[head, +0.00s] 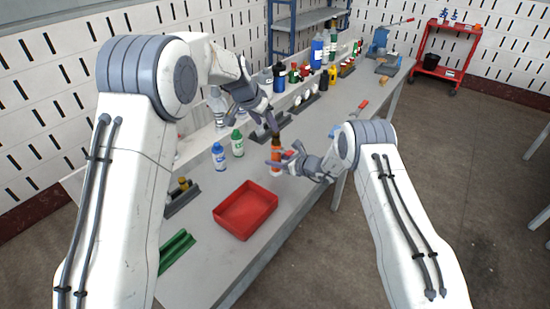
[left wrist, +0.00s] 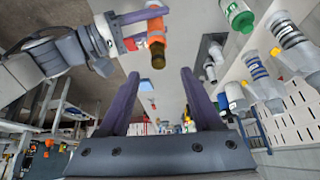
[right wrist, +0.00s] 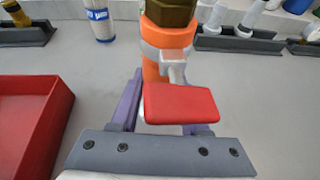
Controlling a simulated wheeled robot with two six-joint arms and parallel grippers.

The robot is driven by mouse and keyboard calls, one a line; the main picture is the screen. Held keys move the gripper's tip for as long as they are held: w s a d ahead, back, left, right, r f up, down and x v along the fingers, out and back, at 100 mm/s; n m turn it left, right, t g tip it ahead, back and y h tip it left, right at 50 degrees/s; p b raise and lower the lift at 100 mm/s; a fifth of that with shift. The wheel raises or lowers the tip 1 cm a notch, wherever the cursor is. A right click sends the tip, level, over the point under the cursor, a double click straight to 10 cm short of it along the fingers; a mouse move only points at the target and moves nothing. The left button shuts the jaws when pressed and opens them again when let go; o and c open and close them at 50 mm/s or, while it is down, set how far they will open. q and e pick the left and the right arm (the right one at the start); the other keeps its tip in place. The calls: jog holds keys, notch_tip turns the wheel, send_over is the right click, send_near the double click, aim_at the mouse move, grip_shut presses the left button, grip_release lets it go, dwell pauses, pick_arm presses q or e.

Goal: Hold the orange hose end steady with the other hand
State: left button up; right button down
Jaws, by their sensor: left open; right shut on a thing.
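The orange hose end (head: 276,158) stands upright over the grey bench, with a brown-brass hex top and a red lever handle (right wrist: 180,103) on its side. My right gripper (head: 278,165) is shut around its orange body; the right wrist view shows a purple finger on each side of it, partly hidden by the red handle. My left gripper (head: 268,118) is open and empty, above and behind the hose end.
A red tray (head: 245,210), a blue-labelled bottle (head: 219,157) and a green-capped bottle (head: 237,143) stand on the bench left of the hose end. Several bottles and dark racks (head: 303,101) line its back edge. The bench right in front of the tray is bare.

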aim_at(276, 141)
pick_arm(q)
jog(key=s+a+f+t+y, duration=0.2)
jog(key=f+t, duration=0.2)
jog(key=f, duration=0.3)
jog(key=s+a+f+t+y, duration=0.2)
jog(key=s+f+t, duration=0.15)
jog(key=f, duration=0.35)
jog(key=w+d+r+n+t+h, duration=0.2)
jog(key=d+r+n+t, duration=0.3)
jog(key=d+n+t, duration=0.15)
jog(key=w+d+g, duration=0.1)
jog(key=w, duration=1)
jog(key=shift+m, duration=0.25)
jog(key=c, duration=1)
jog(key=shift+r, duration=0.1)
grip_shut()
